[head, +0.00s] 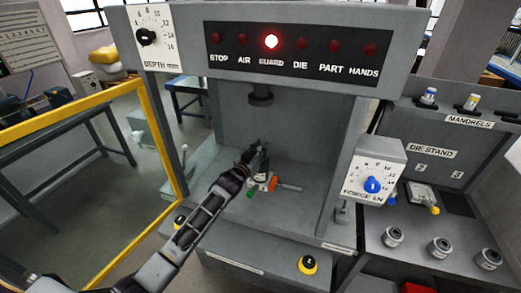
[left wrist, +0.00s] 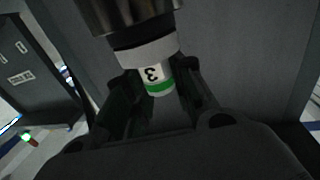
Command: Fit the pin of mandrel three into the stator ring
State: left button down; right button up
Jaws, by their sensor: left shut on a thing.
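Mandrel three (left wrist: 158,74) is a small white cylinder marked 3 with a green band. My left gripper (left wrist: 154,96) is shut on it, a finger on each side. A pale grey collar and a dark metal cylinder (left wrist: 130,18) show at its upper end in the left wrist view. I cannot tell whether that cylinder is the stator ring, or whether the pin is in it. In the head view my left gripper (head: 257,156) is inside the press, low over the bed and below the ram (head: 261,97). The gripper hides much of the mandrel there. My right gripper is out of view.
An orange-and-grey tool (head: 280,185) lies on the press bed. The yellow-framed guard (head: 150,115) stands open at the left. The GUARD lamp (head: 271,41) is lit red. Mandrels (head: 429,95) stand on the right rack, with several metal dies (head: 440,246) below.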

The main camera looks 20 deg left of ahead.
pick_arm(q)
jog(key=c, duration=1.1)
grip_release()
jog(key=shift+c, duration=0.2)
jog(key=shift+f, duration=0.15)
jog(key=shift+s, duration=0.1)
jog(key=shift+s, duration=0.1)
jog(key=s+a, duration=0.2)
jog(key=s, duration=0.9)
jog(key=shift+s+a, duration=0.2)
jog(key=shift+s, duration=0.05)
dwell(0.4)
